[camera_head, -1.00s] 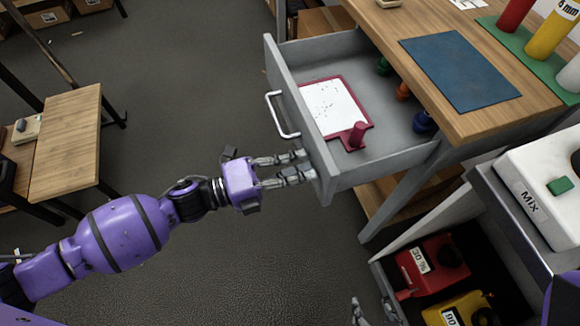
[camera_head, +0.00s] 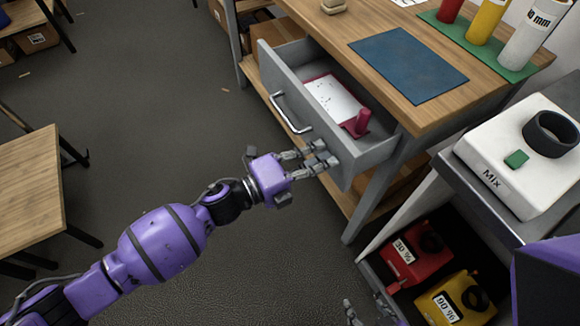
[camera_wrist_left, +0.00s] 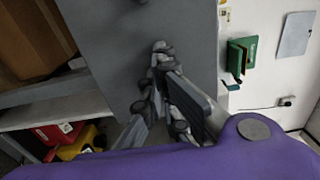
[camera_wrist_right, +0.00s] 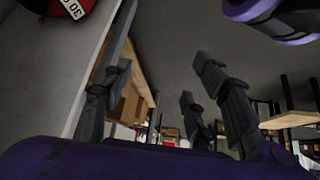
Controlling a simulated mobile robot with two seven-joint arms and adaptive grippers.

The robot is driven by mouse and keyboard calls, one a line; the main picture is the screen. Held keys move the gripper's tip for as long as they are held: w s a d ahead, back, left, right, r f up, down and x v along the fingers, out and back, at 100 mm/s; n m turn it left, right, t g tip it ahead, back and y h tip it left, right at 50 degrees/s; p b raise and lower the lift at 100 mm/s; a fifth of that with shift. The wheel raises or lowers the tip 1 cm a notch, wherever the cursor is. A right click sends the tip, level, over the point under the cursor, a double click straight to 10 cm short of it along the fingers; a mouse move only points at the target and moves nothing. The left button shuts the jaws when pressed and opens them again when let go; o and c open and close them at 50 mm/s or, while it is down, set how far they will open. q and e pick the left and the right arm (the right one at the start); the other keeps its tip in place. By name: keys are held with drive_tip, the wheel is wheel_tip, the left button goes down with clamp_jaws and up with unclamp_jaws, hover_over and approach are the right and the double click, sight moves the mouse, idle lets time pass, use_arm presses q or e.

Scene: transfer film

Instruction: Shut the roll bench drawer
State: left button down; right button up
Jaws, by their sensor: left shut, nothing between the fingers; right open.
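The grey roll bench drawer (camera_head: 300,107) stands partly open under the wooden bench top, its pull handle (camera_head: 288,116) facing left.
A blue mat (camera_head: 408,65) and coloured rolls on a green base (camera_head: 470,45) lie on the bench. At right are a white Mix device (camera_head: 515,160) and an open compartment with red (camera_head: 415,255) and yellow (camera_head: 455,300) containers. The floor before the drawer is clear.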

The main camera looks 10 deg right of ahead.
use_arm(q)
drive_tip(key=b, duration=0.2)
hover_over(363, 147)
drive_tip(key=shift+w+d, duration=0.15)
drive_tip(key=shift+d, duration=0.25)
drive_tip(key=shift+r, duration=0.1)
drive_tip(key=shift+a, duration=0.15)
